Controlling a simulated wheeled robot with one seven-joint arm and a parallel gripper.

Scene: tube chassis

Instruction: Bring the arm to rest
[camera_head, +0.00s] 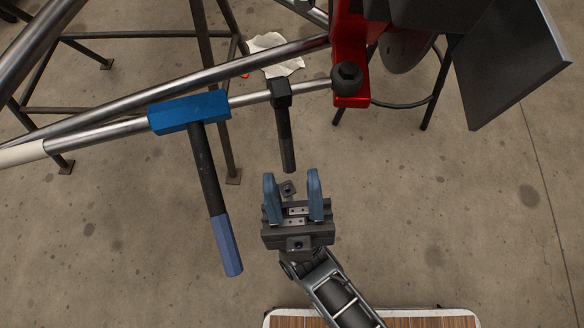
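My gripper (292,188) is in the lower middle of the head view, with its two blue fingers apart and nothing between them. My arm reaches up to it from the bottom edge. Just beyond the fingertips hangs a black handle (287,140) from a black clamp (281,94) on a silver tube; the fingers look apart from it. To the left, a blue block (189,113) sits on the tube, with a dark handle with a blue end (225,245) hanging from it.
Metal chassis tubes (240,66) cross the upper left. A red bracket (350,86) and a dark panel (515,65) stand at the upper right. A crumpled white cloth (273,55) lies beyond the tubes. The concrete floor (480,220) at the right is clear.

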